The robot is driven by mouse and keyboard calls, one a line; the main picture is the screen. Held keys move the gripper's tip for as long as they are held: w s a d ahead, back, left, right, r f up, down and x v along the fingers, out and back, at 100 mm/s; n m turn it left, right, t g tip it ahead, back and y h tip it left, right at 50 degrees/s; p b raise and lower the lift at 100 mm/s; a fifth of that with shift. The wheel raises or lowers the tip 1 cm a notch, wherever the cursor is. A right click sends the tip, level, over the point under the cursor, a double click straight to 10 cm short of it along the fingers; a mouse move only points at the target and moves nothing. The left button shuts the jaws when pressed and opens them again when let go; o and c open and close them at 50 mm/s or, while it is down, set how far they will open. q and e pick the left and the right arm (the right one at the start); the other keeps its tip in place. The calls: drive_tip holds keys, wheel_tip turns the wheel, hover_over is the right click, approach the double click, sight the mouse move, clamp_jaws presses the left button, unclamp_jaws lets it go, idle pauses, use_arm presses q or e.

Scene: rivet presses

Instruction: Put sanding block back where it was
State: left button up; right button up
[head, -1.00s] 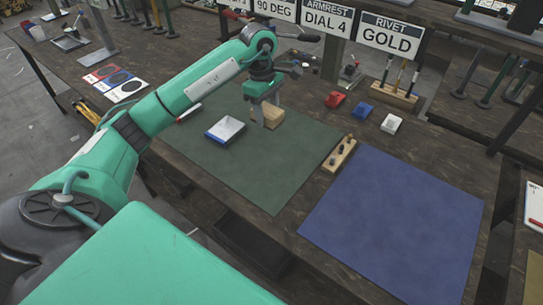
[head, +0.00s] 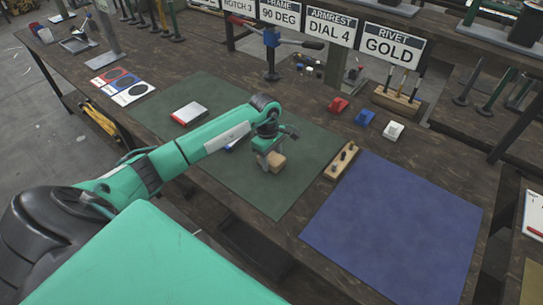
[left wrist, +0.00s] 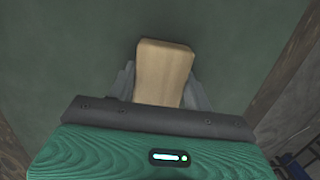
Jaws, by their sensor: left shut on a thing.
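The sanding block, a tan wooden block (head: 278,163), is between the fingers of my left gripper (head: 268,164) over the green mat (head: 290,195). The left wrist view shows the block (left wrist: 163,72) with a grey finger on each side of it. My left gripper is shut on it. I cannot tell whether the block touches the mat or hangs just above it. My right gripper is not in view.
A red-and-white box (head: 187,113) lies on the mat's far left. A wooden holder (head: 341,161) stands at the mat's right edge, beside the blue mat (head: 395,225). The near mat is clear.

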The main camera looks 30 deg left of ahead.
use_arm(q)
drive_tip(key=shift+f, duration=0.1)
drive_tip(key=o, duration=0.9)
drive_tip(key=shift+o, duration=0.2)
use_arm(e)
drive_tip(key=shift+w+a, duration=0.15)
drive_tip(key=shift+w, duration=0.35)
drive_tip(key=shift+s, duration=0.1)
